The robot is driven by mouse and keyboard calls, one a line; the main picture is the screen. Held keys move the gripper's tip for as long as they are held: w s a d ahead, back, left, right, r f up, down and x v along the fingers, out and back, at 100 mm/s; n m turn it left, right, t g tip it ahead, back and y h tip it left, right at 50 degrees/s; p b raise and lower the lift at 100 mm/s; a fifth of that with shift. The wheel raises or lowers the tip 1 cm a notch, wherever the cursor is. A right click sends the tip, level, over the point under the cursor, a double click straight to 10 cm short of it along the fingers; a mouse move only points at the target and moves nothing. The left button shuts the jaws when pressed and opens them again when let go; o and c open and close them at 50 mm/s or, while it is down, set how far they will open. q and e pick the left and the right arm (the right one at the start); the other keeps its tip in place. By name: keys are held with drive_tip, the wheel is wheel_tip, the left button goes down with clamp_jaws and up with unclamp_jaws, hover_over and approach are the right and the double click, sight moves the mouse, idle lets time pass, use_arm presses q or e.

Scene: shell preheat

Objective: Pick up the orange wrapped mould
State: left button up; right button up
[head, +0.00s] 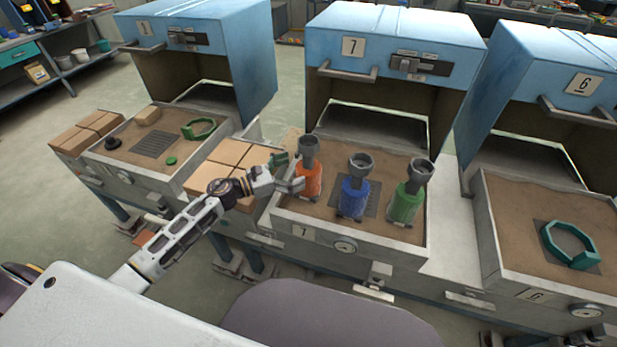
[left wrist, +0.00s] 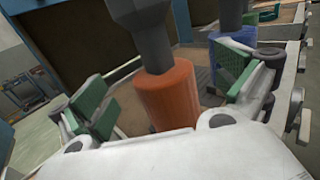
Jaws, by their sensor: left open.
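The orange wrapped mould (head: 308,181) stands upright at the left of the middle sand bed, with a grey funnel-shaped cup on top. My left gripper (head: 287,174) is at its left side, with fingers open. In the left wrist view the orange mould (left wrist: 168,98) stands between the two green-padded fingers (left wrist: 165,95). A gap shows on the left, and the right finger is also apart from it. My right gripper is not in view.
A blue wrapped mould (head: 354,198) and a green wrapped mould (head: 405,205) stand to the right in the same bed (head: 350,249). The raised blue hood numbered 7 (head: 395,45) is behind. Bricks (head: 232,160) lie to the left. Green rings (head: 570,246) lie in the side beds.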

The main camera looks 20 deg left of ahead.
sight(303, 165)
use_arm(q)
drive_tip(key=shift+w+d, duration=0.1)
drive_tip(key=shift+d, duration=0.05)
idle(0.3)
drive_tip(key=shift+w+d+r, duration=0.1)
drive_tip(key=shift+w+d, duration=0.2)
drive_tip(key=shift+w, duration=0.05)
drive_tip(key=shift+p+x, duration=0.35)
drive_tip(key=shift+x, duration=1.05)
drive_tip(key=shift+w+d, duration=0.3)
drive_tip(key=shift+w, duration=0.05)
drive_tip(key=shift+w+d, duration=0.1)
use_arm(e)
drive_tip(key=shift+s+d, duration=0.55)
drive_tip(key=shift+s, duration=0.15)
use_arm(q)
drive_tip(key=shift+c, duration=0.3)
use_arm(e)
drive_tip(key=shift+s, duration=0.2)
use_arm(q)
drive_tip(key=c, duration=0.5)
drive_tip(key=shift+r, duration=0.1)
drive_tip(key=c, duration=1.4)
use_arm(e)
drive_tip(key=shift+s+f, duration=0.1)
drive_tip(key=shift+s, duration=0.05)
